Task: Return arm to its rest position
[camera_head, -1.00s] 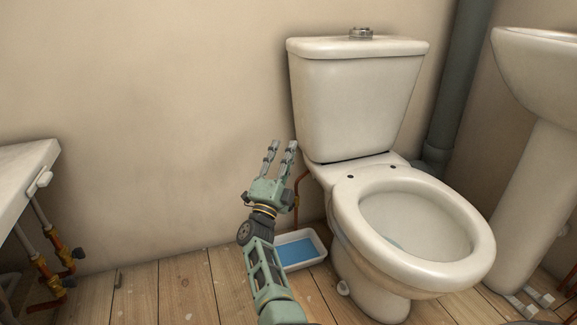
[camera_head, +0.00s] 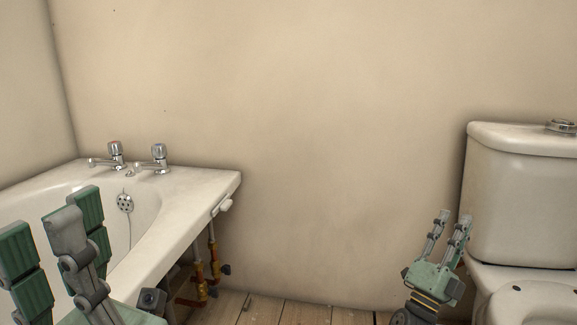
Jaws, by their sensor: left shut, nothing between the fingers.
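My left gripper (camera_head: 60,245) is large and close in the bottom left corner, in front of the bathtub. Its green and grey fingers point up, and it is shut with nothing held. My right gripper (camera_head: 452,222) is at the lower right, its fingers pointing up, just left of the toilet. It holds nothing that I can see, and whether its fingers are open or shut is unclear. The lower parts of both arms are cut off by the bottom edge.
The white bathtub (camera_head: 205,190) with two taps (camera_head: 158,158) stands at the left, with pipes and orange-brown valves (camera_head: 199,285) below its end. The toilet (camera_head: 520,195) is at the right edge. Bare wall and some wooden floor (camera_head: 285,310) lie between them.

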